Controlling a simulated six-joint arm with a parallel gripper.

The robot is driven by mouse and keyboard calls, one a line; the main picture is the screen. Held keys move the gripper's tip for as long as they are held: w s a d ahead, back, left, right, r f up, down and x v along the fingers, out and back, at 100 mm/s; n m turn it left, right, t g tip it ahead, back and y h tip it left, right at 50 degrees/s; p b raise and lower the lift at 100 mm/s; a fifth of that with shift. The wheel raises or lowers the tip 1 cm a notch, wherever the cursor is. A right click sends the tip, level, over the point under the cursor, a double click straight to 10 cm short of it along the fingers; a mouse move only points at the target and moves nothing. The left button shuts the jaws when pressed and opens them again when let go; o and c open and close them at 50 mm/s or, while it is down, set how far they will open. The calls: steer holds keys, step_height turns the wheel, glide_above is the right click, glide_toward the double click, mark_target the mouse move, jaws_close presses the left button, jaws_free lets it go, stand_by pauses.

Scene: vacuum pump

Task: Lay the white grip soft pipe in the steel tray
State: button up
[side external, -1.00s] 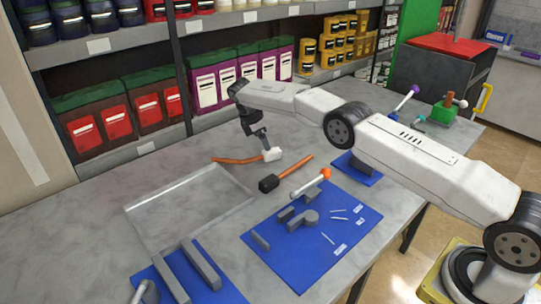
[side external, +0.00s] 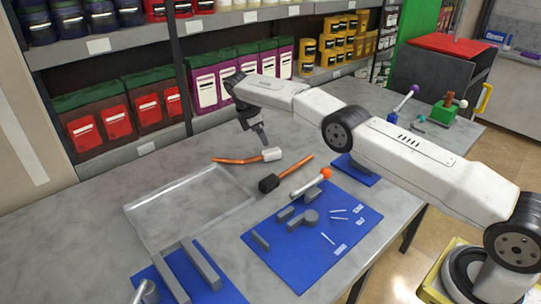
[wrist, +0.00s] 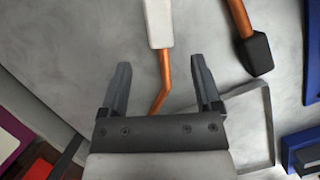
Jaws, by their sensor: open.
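The white grip soft pipe (side external: 272,154) lies on the grey bench behind the tray, an orange pipe with a white block grip at its right end. In the wrist view the white grip (wrist: 158,22) is at the top, and its bent orange pipe runs down between my fingers. My gripper (side external: 263,141) is open and empty, just above the pipe near the white grip; the wrist view shows its two fingers apart (wrist: 160,66). The steel tray (side external: 190,206) is shallow and empty, in front and left of the pipe. Part of its rim shows in the wrist view (wrist: 268,125).
A black grip orange pipe (side external: 269,184) lies between the tray and a blue mat (side external: 290,262) with grey parts. An orange-tipped white rod (side external: 310,184) is beside it. Another blue mat with grey bars (side external: 202,266) is in front of the tray. Shelves stand behind the bench.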

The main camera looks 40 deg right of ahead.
steer(key=shift+r, duration=0.1)
steer(key=shift+s+a+r+m+y, duration=0.2)
steer(key=shift+r+m+y, duration=0.15)
steer(key=shift+r, duration=0.2)
steer(key=s+a+m+t+y, duration=0.1)
steer(key=s+m, duration=0.5)
steer(key=s, duration=1.1)
steer(key=s+a+r+m+t+y, duration=0.1)
steer(key=s+m, duration=0.5)
steer(key=s, duration=1.2)
steer(key=shift+s+a+r+m+t+y, duration=0.15)
steer(key=shift+a+r+m+t+y, duration=0.15)
steer(key=shift+a+t+y, duration=0.5)
steer(key=shift+o, duration=0.4)
steer(key=shift+a+h, duration=0.15)
steer(key=shift+h, duration=0.1)
